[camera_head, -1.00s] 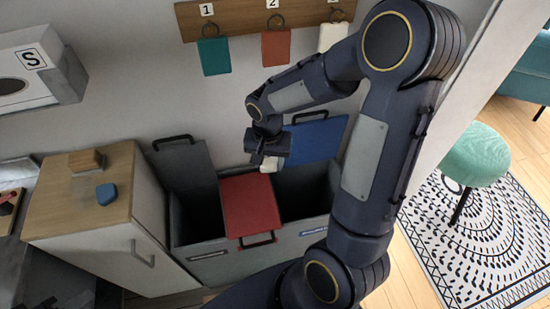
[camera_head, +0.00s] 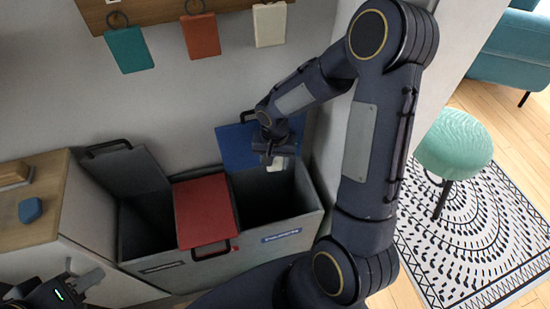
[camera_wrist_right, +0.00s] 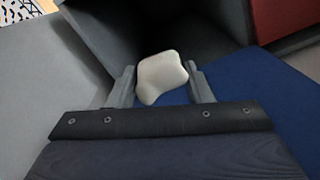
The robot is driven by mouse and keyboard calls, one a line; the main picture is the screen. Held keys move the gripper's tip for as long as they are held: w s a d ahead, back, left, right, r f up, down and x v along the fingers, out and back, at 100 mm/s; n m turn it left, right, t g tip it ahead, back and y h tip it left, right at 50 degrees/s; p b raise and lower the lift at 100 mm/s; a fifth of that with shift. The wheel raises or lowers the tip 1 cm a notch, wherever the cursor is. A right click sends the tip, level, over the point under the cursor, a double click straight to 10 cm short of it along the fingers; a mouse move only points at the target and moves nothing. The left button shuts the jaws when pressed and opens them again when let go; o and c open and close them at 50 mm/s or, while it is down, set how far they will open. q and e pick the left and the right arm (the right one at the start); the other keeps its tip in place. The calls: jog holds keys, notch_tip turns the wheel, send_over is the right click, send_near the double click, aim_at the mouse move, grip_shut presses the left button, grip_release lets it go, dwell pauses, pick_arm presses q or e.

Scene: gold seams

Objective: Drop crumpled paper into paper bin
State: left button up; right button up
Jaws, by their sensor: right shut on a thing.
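My right gripper (camera_head: 276,158) is shut on the crumpled paper (camera_head: 278,171), a small off-white lump. In the right wrist view the paper (camera_wrist_right: 162,77) sits between both fingertips, with the dark bin opening beyond it. The bin (camera_head: 255,243) has several compartments. Its right compartment, under the raised blue lid (camera_head: 235,146), is open, and my right gripper holds the paper over it near that lid. The red lid (camera_head: 204,210) in the middle is closed. The left compartment is open, with its grey lid (camera_head: 132,170) raised. My left gripper (camera_head: 78,280) is partly in view at the lower left; its opening is unclear.
A cabinet (camera_head: 85,240) with a wooden top and a small blue object (camera_head: 30,210) stands left of the bin. Teal, orange and white tags hang from a wall rack (camera_head: 160,14). A green stool (camera_head: 455,145) on a patterned rug (camera_head: 475,230) is at the right.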

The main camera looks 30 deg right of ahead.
aim_at(274, 168)
notch_tip(274, 168, down, 3)
jog(key=shift+f+b, duration=0.2)
jog(key=shift+b, duration=0.7)
jog(key=o, duration=1)
jog(key=shift+r+p, duration=0.6)
jog(key=shift+r, duration=3.35)
